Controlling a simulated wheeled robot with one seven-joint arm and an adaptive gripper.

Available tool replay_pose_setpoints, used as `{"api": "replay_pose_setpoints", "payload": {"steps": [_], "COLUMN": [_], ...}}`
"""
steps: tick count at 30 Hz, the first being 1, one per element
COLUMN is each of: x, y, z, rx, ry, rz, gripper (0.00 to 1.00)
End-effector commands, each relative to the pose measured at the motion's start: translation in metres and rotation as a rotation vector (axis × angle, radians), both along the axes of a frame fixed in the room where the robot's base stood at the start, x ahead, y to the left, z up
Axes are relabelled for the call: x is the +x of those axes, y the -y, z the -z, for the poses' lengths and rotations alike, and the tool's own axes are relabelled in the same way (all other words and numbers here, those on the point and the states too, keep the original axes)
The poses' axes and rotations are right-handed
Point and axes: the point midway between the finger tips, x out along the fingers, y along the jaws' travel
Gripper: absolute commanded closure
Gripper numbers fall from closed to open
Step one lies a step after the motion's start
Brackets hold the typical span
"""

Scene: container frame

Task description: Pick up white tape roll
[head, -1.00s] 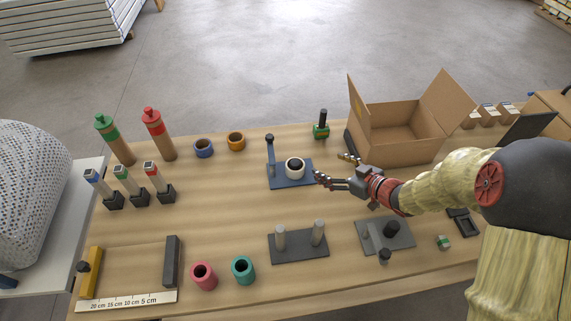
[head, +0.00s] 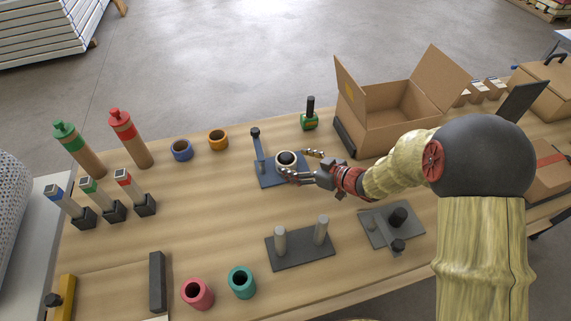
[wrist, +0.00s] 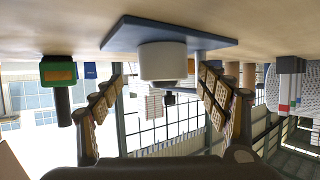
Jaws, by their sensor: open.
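The white tape roll (head: 279,163) sits on a blue base plate (head: 267,179) with a dark upright post at its far left. Its dark centre shows from above. My gripper (head: 296,163) is open beside the roll's right side, one finger toward its near side and the other toward its far side. In the wrist view, which is upside down, the roll (wrist: 162,60) appears between the tips of the two spread fingers (wrist: 160,85). I cannot tell whether either finger touches it.
A green block with a black handle (head: 310,121) and an open cardboard box (head: 385,125) stand behind. A grey plate with two pegs (head: 300,250) is in front. Blue (head: 182,150) and orange (head: 218,140) rolls lie to the left. Bare tabletop lies left of the blue plate.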

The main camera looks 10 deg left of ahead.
Motion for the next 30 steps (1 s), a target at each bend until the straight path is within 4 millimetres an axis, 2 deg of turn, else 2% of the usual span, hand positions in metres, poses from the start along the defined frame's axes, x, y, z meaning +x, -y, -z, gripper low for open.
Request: {"api": "replay_pose_setpoints", "payload": {"steps": [9, 17, 30], "x": [0.016, 0.017, 0.017], "y": [-0.035, -0.037, -0.037], "z": [0.02, 0.019, 0.019], "rx": [0.0, 0.0, 0.0], "ry": [0.0, 0.0, 0.0], "rz": [0.0, 0.001, 0.001], "gripper": [0.25, 0.26, 0.51]}}
